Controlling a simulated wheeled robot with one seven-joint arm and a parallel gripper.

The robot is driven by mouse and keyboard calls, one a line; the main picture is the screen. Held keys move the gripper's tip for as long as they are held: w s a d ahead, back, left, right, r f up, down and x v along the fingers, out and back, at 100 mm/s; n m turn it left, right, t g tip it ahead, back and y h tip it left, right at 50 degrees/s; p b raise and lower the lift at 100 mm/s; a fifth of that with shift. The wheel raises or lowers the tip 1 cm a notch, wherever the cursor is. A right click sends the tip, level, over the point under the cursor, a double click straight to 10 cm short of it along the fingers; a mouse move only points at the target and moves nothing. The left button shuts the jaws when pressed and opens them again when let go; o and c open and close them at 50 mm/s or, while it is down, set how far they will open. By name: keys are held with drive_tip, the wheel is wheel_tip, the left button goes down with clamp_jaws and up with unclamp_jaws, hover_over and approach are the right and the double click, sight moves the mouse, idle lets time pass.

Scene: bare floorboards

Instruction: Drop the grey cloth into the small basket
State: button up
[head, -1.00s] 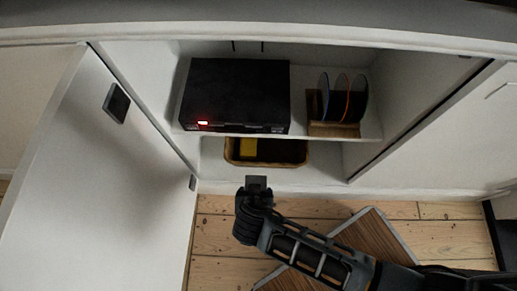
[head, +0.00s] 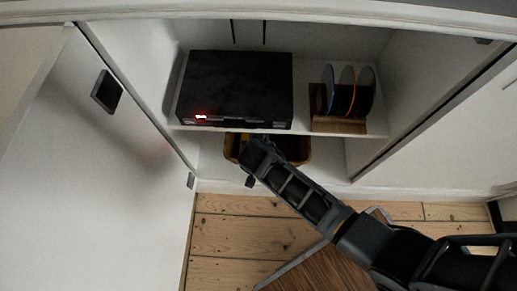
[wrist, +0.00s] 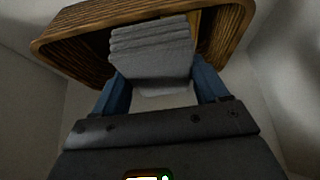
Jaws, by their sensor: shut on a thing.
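The grey cloth (wrist: 152,50) is folded in layers and sits between the two blue fingers of my gripper (wrist: 163,88) in the wrist view. The small basket (wrist: 75,52) is brown, with a ribbed woven look, and lies just beyond the cloth, whose far end overlaps the basket's opening. I cannot tell whether the cloth touches the rim. In the head view the basket (head: 307,150) stands on the cabinet's lower level, under the shelf, partly hidden by my arm. The cloth is hidden in the head view.
A black box with a red light (head: 235,88) sits on the shelf directly above the basket. A wooden rack with several discs (head: 340,122) stands to its right. The open cabinet door (head: 85,150) is at left. A brown board with a pale edge (head: 318,272) lies on the floor.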

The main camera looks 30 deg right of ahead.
drive_tip(key=f+b, duration=0.1)
drive_tip(key=f, duration=0.2)
drive_tip(key=shift+w+d+f+b, duration=0.15)
drive_tip(key=shift+w+f+b, duration=0.05)
drive_tip(key=shift+f+b, duration=0.15)
drive_tip(key=shift+w+d, duration=0.1)
drive_tip(key=shift+w, duration=0.05)
drive_tip(key=o, duration=1.1)
drive_tip(key=p+v, duration=0.4)
drive_tip(key=v, duration=0.8)
